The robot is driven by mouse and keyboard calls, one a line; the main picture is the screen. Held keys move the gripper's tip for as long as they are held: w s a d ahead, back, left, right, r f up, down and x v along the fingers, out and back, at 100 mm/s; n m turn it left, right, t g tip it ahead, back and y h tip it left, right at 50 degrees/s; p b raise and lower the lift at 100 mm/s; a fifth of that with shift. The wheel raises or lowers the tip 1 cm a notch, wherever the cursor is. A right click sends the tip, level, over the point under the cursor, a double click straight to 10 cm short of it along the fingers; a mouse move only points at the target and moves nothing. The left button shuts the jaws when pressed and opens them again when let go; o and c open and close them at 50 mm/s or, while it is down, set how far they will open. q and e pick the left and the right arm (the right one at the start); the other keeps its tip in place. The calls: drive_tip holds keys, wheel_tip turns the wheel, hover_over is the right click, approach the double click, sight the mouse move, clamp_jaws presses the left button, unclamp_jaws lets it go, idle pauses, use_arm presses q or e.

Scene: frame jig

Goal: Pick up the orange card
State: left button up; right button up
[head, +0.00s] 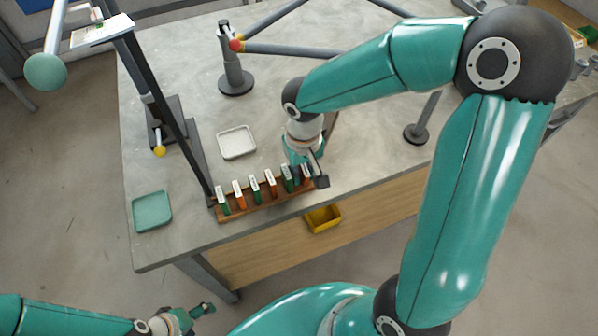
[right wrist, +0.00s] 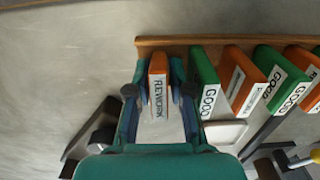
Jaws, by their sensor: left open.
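The orange card marked REWORK (right wrist: 158,85) stands at the end of a wooden rack (right wrist: 225,40). In the head view, the rack (head: 262,203) is at the table's front edge and this card (head: 306,172) is at its right end. My right gripper (right wrist: 160,72) has a finger on each side of the card. I cannot tell whether the fingers press on it. In the head view, my right gripper (head: 308,172) partly hides the card. My left gripper (head: 203,309) is open and empty at the lower left, away from the table.
Green cards marked GOOD (right wrist: 205,80) alternate with other orange cards (right wrist: 240,75) in the rack, close beside my right gripper. A white tray (head: 237,142), a teal tray (head: 152,211) and a dark upright post (head: 165,105) stand nearby. A yellow bin (head: 323,218) is below the table edge.

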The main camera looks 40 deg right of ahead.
clamp_jaws()
idle(0.3)
